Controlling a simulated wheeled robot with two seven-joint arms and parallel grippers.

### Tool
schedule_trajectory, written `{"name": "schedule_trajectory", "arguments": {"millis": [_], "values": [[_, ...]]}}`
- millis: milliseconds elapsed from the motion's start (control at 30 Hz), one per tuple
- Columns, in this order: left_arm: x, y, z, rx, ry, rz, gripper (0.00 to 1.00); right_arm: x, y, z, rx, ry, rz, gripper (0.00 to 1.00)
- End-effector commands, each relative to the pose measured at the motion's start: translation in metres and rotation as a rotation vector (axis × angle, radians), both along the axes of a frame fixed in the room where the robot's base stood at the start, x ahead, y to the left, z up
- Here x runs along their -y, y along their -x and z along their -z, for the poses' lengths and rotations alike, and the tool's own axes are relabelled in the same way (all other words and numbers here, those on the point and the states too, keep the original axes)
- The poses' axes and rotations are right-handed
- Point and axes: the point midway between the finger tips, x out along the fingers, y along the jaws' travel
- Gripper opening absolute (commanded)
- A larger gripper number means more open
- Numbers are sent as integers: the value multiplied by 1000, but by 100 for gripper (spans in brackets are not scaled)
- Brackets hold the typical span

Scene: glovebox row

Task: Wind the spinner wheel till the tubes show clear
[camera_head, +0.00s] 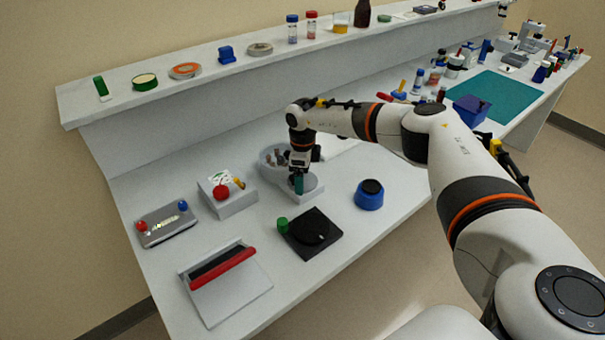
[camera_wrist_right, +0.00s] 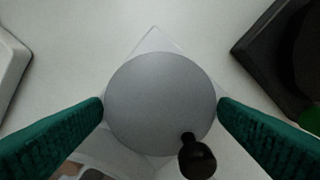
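The spinner wheel is a grey disc (camera_wrist_right: 158,100) on a pale square base (camera_wrist_right: 153,38), with a black knob (camera_wrist_right: 198,158) near its rim at the bottom right of the right wrist view. In the head view the wheel (camera_head: 314,186) shows partly behind my right gripper (camera_head: 299,186). The gripper points down over it, with green fingers. In the right wrist view the gripper (camera_wrist_right: 160,108) is open, one finger at each side of the disc. I cannot tell whether they touch it. Brownish tubes (camera_head: 280,158) sit in a rounded grey housing behind the wheel. My left gripper is out of view.
A black turntable-like block (camera_head: 311,234) with a green knob stands in front of the wheel, and a blue round pot (camera_head: 369,195) to its right. A white box with a red knob (camera_head: 221,192) is to the left. A shelf (camera_head: 215,73) runs behind.

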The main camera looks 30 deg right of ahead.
Motion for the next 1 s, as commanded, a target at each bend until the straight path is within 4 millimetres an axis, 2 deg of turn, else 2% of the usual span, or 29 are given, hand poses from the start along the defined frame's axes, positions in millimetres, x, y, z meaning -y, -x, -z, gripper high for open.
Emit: {"name": "schedule_trajectory", "arguments": {"millis": [33,167,567,1000], "values": [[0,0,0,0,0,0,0,0,0,0,0,0,0,75],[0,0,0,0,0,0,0,0,0,0,0,0,0,54],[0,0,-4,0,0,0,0,0,0,-1,1,-1,83,54],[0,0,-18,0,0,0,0,-1,-1,-2,1,-1,450,54]]}}
